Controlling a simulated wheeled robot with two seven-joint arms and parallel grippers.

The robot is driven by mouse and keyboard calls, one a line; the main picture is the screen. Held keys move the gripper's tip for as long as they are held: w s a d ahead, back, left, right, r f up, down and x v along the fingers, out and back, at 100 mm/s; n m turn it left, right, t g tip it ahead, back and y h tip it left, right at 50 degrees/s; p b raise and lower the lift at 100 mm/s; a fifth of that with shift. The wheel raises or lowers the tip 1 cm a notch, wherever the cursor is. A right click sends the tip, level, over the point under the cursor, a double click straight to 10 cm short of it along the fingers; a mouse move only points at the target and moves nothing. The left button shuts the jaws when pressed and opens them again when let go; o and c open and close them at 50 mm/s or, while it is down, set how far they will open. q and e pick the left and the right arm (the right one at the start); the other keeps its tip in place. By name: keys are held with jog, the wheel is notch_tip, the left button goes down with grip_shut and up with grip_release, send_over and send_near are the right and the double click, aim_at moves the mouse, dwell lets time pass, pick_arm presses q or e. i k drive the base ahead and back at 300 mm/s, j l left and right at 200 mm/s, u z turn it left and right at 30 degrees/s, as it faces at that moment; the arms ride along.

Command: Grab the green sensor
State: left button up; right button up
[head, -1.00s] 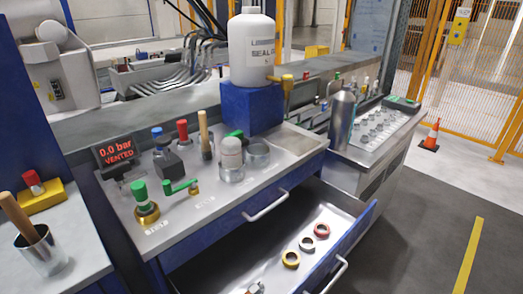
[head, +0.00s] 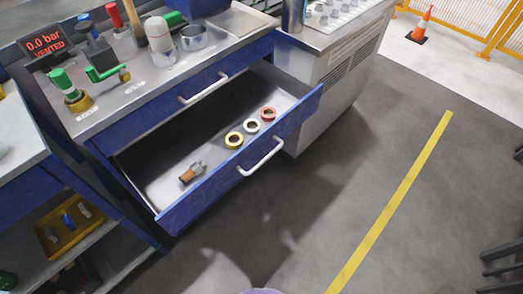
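A green cylinder (head: 62,82) stands upright on a brass ring base at the front left of the blue bench's top; it may be the green sensor. A green lever handle (head: 104,73) on a brass fitting is just right of it. Another green piece (head: 174,18) lies farther back, partly hidden behind a white-domed cylinder (head: 159,34). A dark green rounded thing (head: 8,281) shows at the lower left edge, cut off by the frame. Neither gripper can be made out in the head view.
An open drawer (head: 170,216) juts out below the bench top, holding yellow, white and red rings (head: 234,140) and a small brown-grey part (head: 191,173). A red-lit display (head: 45,45) reads 0.0 bar, vented. A yellow tray (head: 68,240) sits on a lower shelf.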

aim_at(59, 76)
jog(key=u, duration=1.3)
jog(key=j+z, duration=0.1)
jog(key=j, duration=0.2)
jog(key=i, duration=0.1)
